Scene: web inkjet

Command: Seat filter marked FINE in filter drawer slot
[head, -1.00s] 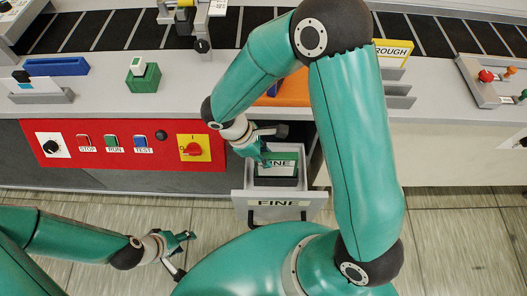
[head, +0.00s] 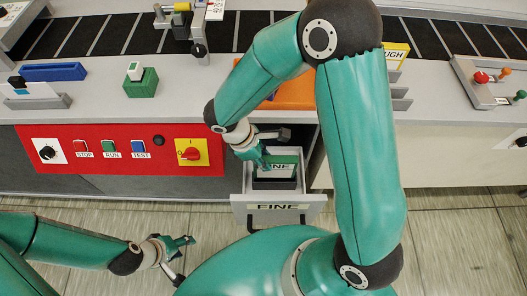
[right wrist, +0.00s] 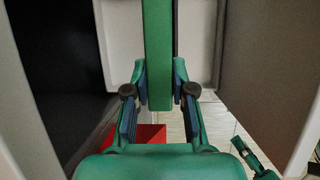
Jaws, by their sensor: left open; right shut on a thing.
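The FINE filter (head: 277,167), a green frame with a white label, stands upright inside the open filter drawer (head: 303,203), whose front also reads FINE. A dark holder surrounds its lower part. My right gripper (head: 262,158) is shut on the filter's top edge, above the drawer. In the right wrist view the filter (right wrist: 158,45) runs between the two fingers of the gripper (right wrist: 160,85). Whether its bottom edge is fully down in the slot is hidden. My left gripper (head: 180,247) is open and empty, low at left, apart from the drawer.
A red panel (head: 120,170) with buttons and a yellow switch plate (head: 192,153) lies left of the drawer. Above, the counter carries a green block (head: 141,85), an orange part (head: 293,95) and a ROUGH filter (head: 397,54) in a rack. The floor before the drawer is clear.

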